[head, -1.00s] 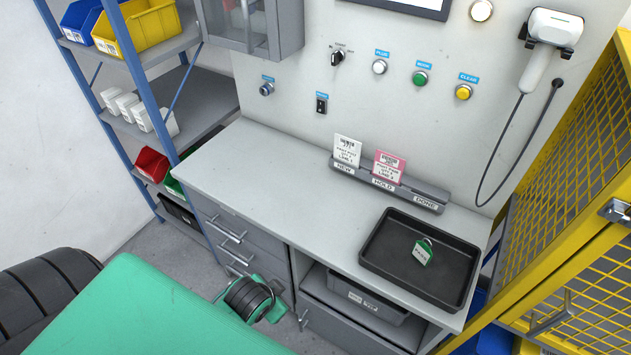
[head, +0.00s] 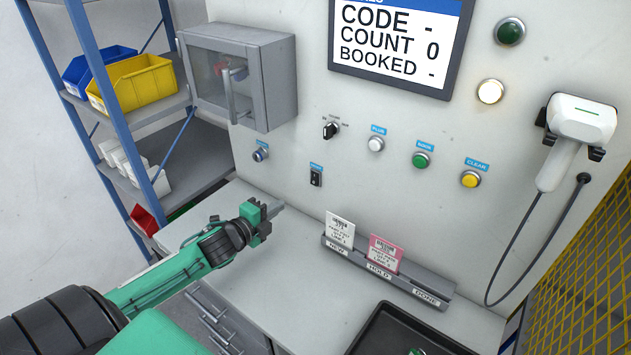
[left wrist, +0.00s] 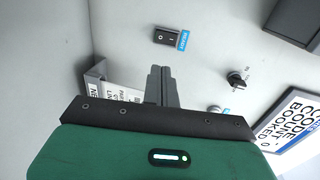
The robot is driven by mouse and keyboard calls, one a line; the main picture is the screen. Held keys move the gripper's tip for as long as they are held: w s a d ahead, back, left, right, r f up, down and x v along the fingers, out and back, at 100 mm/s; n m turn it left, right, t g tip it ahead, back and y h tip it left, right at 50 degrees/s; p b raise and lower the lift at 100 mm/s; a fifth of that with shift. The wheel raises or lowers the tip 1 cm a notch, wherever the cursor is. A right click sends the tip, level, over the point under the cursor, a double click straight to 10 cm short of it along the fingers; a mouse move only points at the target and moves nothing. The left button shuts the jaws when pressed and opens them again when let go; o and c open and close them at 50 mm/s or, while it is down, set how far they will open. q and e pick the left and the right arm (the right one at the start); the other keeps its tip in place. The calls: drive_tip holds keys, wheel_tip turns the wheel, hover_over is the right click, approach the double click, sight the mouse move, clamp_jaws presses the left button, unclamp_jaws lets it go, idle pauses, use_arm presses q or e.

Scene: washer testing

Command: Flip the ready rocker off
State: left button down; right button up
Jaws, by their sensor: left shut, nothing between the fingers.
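The ready rocker (head: 316,178) is a small black switch under a blue label on the light grey wall panel. It also shows in the left wrist view (left wrist: 166,37), near the top, beside its blue label. My left gripper (head: 275,209) is shut and empty. It is over the left part of the worktop, lower and to the left of the rocker, apart from it. In the left wrist view its closed fingers (left wrist: 160,78) point toward the panel, just below the rocker in the picture. My right gripper is not in view.
A selector knob (head: 330,130), a white button (head: 376,145), a green button (head: 420,160) and a yellow button (head: 470,180) share the panel. A card rack (head: 390,272) stands on the worktop. A grey cabinet (head: 275,85) hangs above left. A handheld scanner (head: 570,145) hangs at right.

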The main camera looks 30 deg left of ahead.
use_arm(q)
drive_tip(key=p, duration=0.5)
approach(314, 183)
drive_tip(key=w, duration=0.5)
drive_tip(key=shift+w+d+f, duration=0.2)
drive_tip(key=shift+w+d, duration=0.05)
drive_tip(key=shift+d, duration=0.05)
drive_tip(key=shift+w+d+f, duration=0.1)
drive_tip(key=shift+w+f, duration=0.15)
drive_tip(key=shift+w, duration=0.35)
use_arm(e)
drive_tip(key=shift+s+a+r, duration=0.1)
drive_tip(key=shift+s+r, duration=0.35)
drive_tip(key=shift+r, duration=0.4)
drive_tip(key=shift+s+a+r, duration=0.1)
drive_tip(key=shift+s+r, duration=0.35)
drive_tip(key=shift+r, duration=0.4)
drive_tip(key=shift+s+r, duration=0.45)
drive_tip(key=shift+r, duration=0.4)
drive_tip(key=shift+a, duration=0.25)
